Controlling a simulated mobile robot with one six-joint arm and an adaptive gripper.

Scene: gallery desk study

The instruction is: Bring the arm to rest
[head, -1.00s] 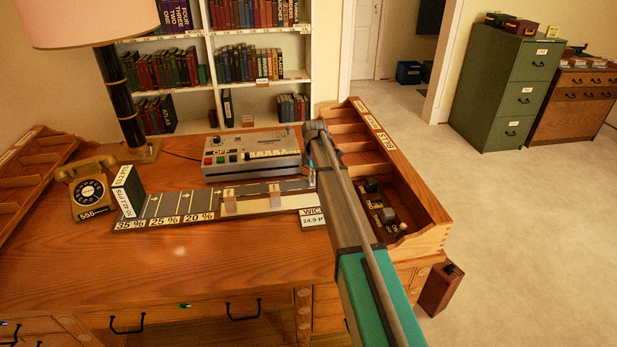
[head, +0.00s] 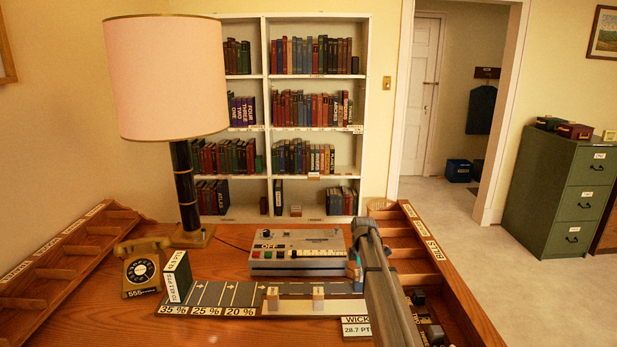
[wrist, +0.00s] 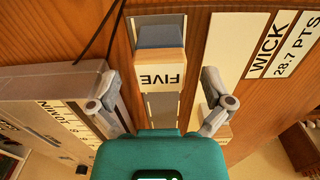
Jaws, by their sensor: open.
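My arm (head: 392,295) reaches over the right part of the desk in the head view, its end low beside the grey machine (head: 298,252). In the wrist view my gripper (wrist: 162,88) is open, with one finger on each side of a block labelled FIVE (wrist: 161,77). The block has a dark blue-grey top and sits at a slotted strip. I see gaps between the fingers and the block. The gripper's tips are mostly hidden behind the arm in the head view.
A strip marked with percentages (head: 225,311) and a WICK card (head: 357,327) lie nearby. A telephone (head: 141,267) and lamp (head: 185,190) stand left. A wooden pigeonhole rack (head: 447,262) stands close on the right. Carpet (head: 470,207) is clear beyond.

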